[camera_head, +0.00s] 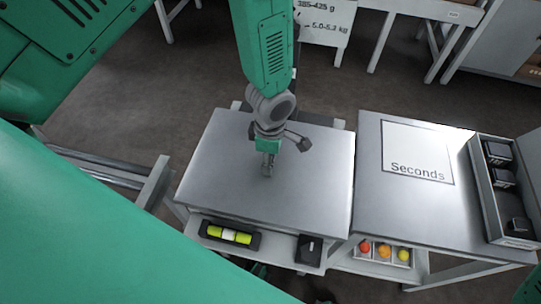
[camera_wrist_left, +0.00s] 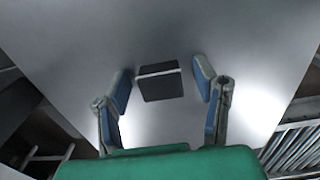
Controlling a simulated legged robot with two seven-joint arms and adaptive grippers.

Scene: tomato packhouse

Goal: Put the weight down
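My left gripper (camera_head: 268,166) hangs low over the metal plate (camera_head: 220,170) on the bench, pointing down. In the left wrist view its two blue-padded fingers (camera_wrist_left: 163,72) stand apart. A dark block-shaped weight (camera_wrist_left: 160,85) with a pale edge lies between them, with a gap visible on each side. The weight appears to sit on the plate's bare surface; exact contact is hard to tell. My right gripper is out of view.
Right of the plate is a metal table with a "Seconds" sheet (camera_head: 418,150). A tray (camera_head: 488,205) there holds dark weights (camera_head: 497,152). In front are a yellow-green level (camera_head: 229,234), a small black box (camera_head: 310,250) and coloured balls (camera_head: 384,251). The plate around the gripper looks clear.

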